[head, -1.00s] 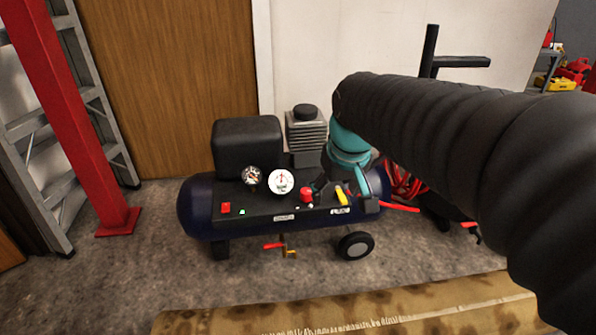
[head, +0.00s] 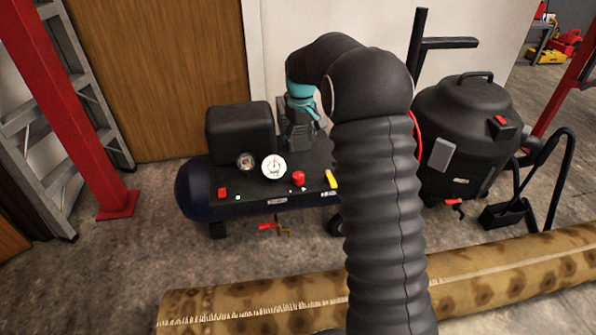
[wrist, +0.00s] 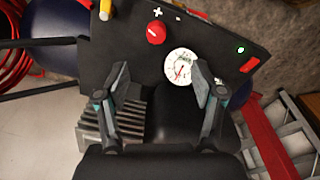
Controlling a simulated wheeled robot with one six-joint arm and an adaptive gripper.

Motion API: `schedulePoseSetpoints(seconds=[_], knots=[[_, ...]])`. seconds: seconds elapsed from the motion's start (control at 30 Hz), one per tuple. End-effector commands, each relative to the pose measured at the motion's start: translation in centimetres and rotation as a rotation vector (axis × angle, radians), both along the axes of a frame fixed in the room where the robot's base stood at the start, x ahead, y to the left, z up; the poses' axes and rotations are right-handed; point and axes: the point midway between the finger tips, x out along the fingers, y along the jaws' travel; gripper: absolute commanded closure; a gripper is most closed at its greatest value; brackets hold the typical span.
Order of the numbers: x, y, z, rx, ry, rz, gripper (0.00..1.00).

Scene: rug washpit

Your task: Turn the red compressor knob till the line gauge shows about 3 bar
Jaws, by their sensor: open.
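The compressor has a dark blue tank and a black panel. The red knob (head: 298,178) stands on the panel, right of a large white gauge (head: 273,166) and a smaller dark-rimmed gauge (head: 246,161). The white gauge's reading is too small to tell. My gripper (head: 297,143) is above the rear of the compressor, behind the knob and apart from it. In the wrist view my gripper (wrist: 156,80) is open and empty, its fingers spread wide. The knob (wrist: 156,33) shows beyond the fingertips and the white gauge (wrist: 181,67) near the right finger.
A yellow lever (head: 331,179) is right of the knob and a red switch (head: 222,192) at the panel's left. A black vacuum (head: 462,140) stands at right. A rolled rug (head: 250,305) lies in front. A red post (head: 80,110) and ladder are at left.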

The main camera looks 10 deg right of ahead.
Motion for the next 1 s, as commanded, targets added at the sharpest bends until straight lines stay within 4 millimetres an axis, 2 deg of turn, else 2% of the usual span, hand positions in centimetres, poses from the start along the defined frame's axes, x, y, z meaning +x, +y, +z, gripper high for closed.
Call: schedulePoseSetpoints(seconds=[0.1, 0.2, 0.47, 1.0], knots=[[1.6, 0.0, -1.5, 0.0, 0.024, 0.02, 0.32], [2.4, 0.0, -2.5, 0.0, 0.036, 0.031, 0.32], [2.8, 0.0, -4.3, 0.0, 0.046, 0.04, 0.32], [2.7, 0.0, -13.7, -0.001, 0.047, 0.039, 0.32]])
